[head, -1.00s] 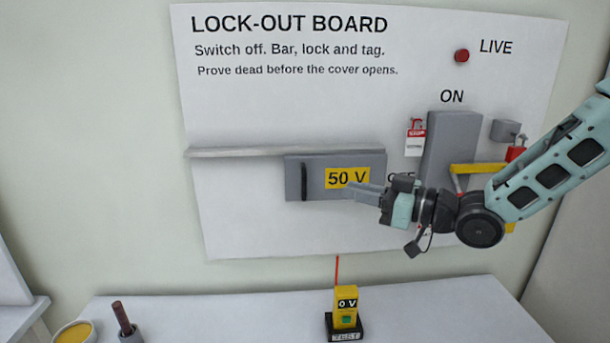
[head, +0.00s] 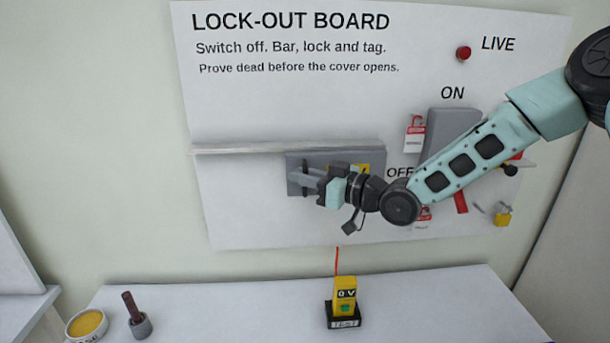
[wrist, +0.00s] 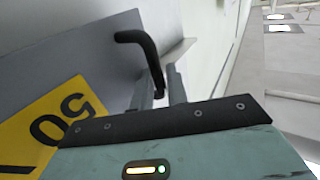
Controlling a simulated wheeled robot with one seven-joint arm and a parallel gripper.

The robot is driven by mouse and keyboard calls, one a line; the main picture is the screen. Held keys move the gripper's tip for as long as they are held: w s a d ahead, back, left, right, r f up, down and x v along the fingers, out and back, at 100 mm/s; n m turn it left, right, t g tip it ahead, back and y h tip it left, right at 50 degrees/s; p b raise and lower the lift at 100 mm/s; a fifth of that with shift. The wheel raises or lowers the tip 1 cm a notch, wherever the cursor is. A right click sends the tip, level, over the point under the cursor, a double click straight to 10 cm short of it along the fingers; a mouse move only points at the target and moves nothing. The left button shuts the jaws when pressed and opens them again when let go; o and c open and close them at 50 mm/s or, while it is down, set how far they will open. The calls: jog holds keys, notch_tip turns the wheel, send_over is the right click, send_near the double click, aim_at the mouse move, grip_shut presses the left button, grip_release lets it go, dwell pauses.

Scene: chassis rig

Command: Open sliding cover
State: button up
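The grey sliding cover (head: 295,158) hangs under a rail on the board, with a yellow "50 V" label (head: 363,168) partly hidden by my gripper. It also fills the left of the wrist view (wrist: 60,65). Its black bar handle (wrist: 138,38) stands out from the cover in the wrist view. My gripper (head: 296,181) is in front of the cover at the handle, fingers pointing left. In the wrist view its fingers (wrist: 162,92) are apart, and the handle's near end appears between them. I cannot tell whether they touch it.
The rail (head: 240,149) runs left beyond the cover, with bare board below it. The switch box (head: 450,125), red tag (head: 415,128) and yellow padlock (head: 503,214) are right. A yellow tester (head: 345,295) stands on the bench (head: 240,300) below.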

grip_shut()
jog(key=shift+a, duration=0.1)
jog(key=a+b, duration=1.2)
jog(key=a, duration=0.9)
jog(key=shift+a, duration=0.35)
grip_release()
jog(key=shift+s+d, duration=0.1)
